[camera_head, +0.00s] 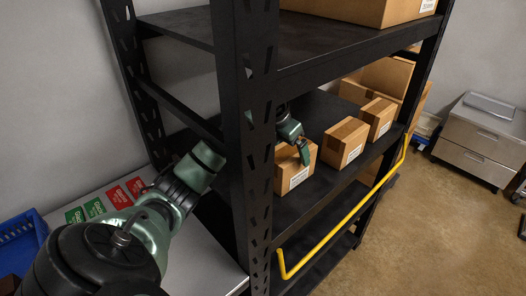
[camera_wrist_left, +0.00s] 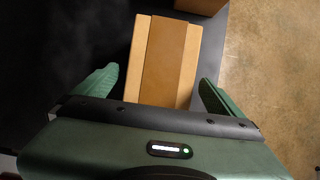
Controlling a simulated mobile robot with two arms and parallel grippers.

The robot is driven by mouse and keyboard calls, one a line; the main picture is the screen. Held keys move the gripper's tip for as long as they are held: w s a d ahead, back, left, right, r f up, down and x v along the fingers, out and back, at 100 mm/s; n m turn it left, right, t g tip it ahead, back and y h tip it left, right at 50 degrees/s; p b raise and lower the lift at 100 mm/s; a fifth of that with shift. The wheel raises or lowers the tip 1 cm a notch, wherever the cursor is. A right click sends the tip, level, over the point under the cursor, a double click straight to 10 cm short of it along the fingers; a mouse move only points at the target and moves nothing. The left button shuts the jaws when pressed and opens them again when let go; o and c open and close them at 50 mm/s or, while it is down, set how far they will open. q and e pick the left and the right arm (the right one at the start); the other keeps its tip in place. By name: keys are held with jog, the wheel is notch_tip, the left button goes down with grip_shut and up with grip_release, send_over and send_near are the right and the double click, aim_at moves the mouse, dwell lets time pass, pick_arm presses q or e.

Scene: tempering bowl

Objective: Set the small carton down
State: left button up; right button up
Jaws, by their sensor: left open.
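A small brown carton (camera_head: 293,171) with a white label stands on the black middle shelf (camera_head: 318,113), nearest to me in a row. My left gripper (camera_head: 304,150) reaches past the shelf post and is at this carton's top. In the left wrist view the carton (camera_wrist_left: 166,58) lies between the two green fingers of the left gripper (camera_wrist_left: 158,88). The fingers are spread, with a gap on each side of the carton. The carton seems to rest on the shelf. My right gripper is in neither view.
Two more small cartons (camera_head: 345,142) (camera_head: 378,118) stand farther along the shelf. A black post (camera_head: 247,150) stands beside my arm. A yellow rail (camera_head: 345,222) runs along the shelf front. A larger box (camera_head: 350,8) is on the shelf above.

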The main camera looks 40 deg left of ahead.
pick_arm(q)
jog(key=s+b, duration=0.4)
jog(key=s, duration=0.8)
jog(key=shift+a+b, duration=0.3)
jog(key=shift+a, duration=0.15)
